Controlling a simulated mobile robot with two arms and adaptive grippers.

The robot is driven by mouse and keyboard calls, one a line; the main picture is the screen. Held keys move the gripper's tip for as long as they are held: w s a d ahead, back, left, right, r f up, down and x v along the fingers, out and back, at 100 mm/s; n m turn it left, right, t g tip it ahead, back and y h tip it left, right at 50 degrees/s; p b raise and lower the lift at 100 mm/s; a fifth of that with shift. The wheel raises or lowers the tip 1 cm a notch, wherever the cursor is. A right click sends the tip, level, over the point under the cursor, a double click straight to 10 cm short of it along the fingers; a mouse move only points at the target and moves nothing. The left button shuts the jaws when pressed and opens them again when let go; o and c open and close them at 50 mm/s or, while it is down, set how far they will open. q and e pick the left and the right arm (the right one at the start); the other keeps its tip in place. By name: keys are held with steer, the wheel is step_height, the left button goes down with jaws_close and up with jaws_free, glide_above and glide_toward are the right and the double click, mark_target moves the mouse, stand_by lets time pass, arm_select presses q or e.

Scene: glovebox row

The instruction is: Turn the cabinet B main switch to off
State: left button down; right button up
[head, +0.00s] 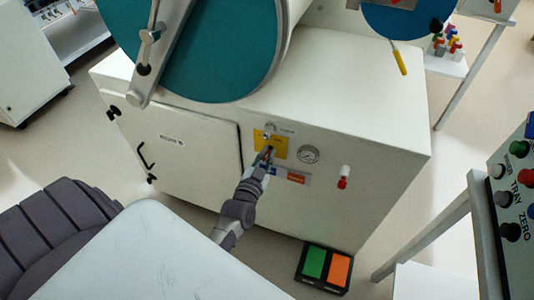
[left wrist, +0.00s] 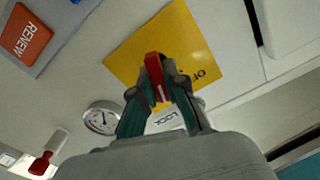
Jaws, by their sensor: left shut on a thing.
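The main switch is a red handle (left wrist: 153,66) with a white line, on a yellow plate (left wrist: 185,38). The plate also shows on the cabinet's front in the head view (head: 280,152). My left gripper (left wrist: 158,90) is shut on the red handle, one finger on each side. In the head view my left gripper (head: 266,156) reaches up to the plate and hides most of the handle. Part of an "OFF" label shows on the plate, right of the handle in the wrist view. My right gripper is not in view.
Beside the plate are a round gauge (head: 309,154), a red-tipped lever (head: 343,178), an orange "RENEW" label (left wrist: 27,33) and a "LOCK" label (left wrist: 169,117). A green and orange pedal (head: 325,268) lies on the floor. A button panel (head: 515,195) stands at right.

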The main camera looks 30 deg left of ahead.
arm_select(q)
steer(key=shift+a+n+p, duration=0.1)
steer(key=shift+n+p, duration=0.4)
steer(key=shift+n, duration=1.3)
steer(key=c, duration=1.2)
jaws_free()
steer(key=shift+s, duration=0.1)
steer(key=v, duration=1.2)
